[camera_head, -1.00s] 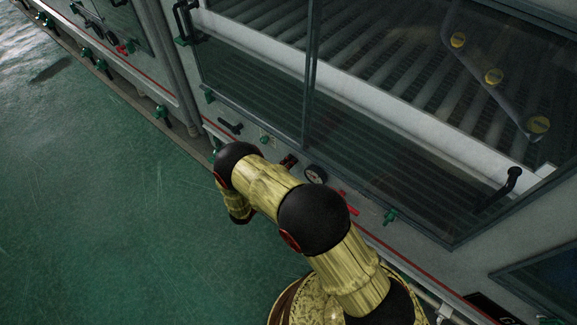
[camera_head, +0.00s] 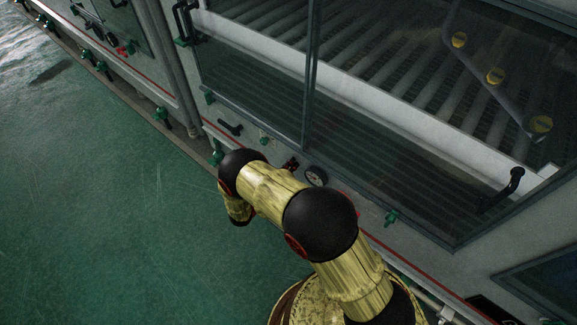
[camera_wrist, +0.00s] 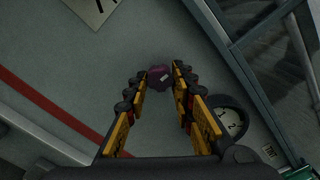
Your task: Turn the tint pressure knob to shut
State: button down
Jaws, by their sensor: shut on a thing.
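A small dark purple knob (camera_wrist: 159,77) with a pale mark on its face sits on the grey panel in the wrist view. My gripper (camera_wrist: 160,80) has its yellow and black fingers on either side of the knob, with the tips closed against it. A round dial gauge (camera_wrist: 231,121) is mounted right beside my right finger. The gauge also shows in the head view (camera_head: 316,176), just past my arm. In the head view my gripper and the held knob are not clearly visible behind my arm.
A glass-fronted conveyor enclosure (camera_head: 306,90) stands above the panel, with a black door handle (camera_head: 502,190) at right. A green valve (camera_head: 391,218) and a black lever (camera_head: 230,128) stick out from the panel. The green floor (camera_head: 110,220) at left is clear.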

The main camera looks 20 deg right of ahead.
jog(key=shift+s+f, duration=0.1)
jog(key=c, duration=1.5)
grip_release()
jog(key=v, duration=1.2)
